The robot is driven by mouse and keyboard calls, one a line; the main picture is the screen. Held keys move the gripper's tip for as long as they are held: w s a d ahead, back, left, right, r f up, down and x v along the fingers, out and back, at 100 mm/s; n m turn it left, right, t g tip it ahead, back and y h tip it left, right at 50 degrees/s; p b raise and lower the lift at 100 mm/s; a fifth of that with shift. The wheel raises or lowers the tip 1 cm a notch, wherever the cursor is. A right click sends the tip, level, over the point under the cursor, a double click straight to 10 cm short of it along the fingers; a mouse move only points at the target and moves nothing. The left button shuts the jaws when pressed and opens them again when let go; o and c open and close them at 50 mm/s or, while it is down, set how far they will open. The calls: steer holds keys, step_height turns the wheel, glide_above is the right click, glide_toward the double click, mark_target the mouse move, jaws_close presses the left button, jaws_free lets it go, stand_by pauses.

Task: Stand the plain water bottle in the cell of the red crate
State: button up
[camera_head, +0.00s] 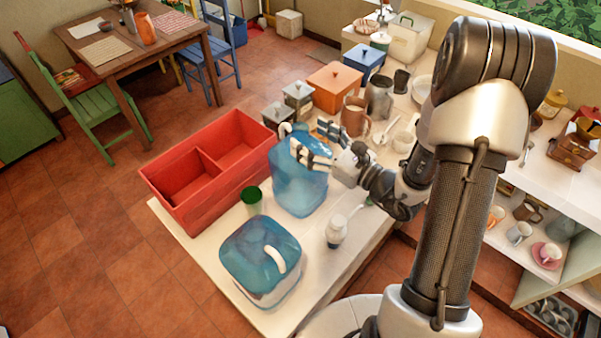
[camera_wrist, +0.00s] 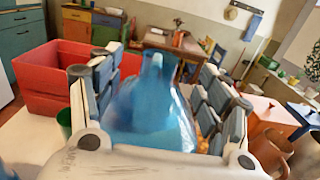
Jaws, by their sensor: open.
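A translucent blue water bottle (camera_head: 300,190) stands upright on the white counter, right of the red crate (camera_head: 222,197). My gripper (camera_head: 305,146) is open at its upper part. A second blue bottle (camera_head: 258,250) with a white handle stands nearer the counter's front. The crate has a divider and two cells, and what shows of them is empty. It also shows at left in the wrist view (camera_wrist: 35,72).
A green cup (camera_head: 251,199) stands between crate and bottles. A white shaker (camera_head: 336,232) stands right of the bottles. Grey canisters (camera_head: 298,100), an orange box (camera_head: 335,88) and a brown mug (camera_head: 355,117) stand behind. The crate sits along the counter's left edge.

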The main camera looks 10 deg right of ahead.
steer(key=x, duration=0.4)
steer(key=shift+a+f, duration=0.1)
steer(key=shift+f, duration=0.1)
steer(key=shift+c, duration=0.5)
steer(key=c, duration=1.5)
steer(key=shift+r, duration=0.15)
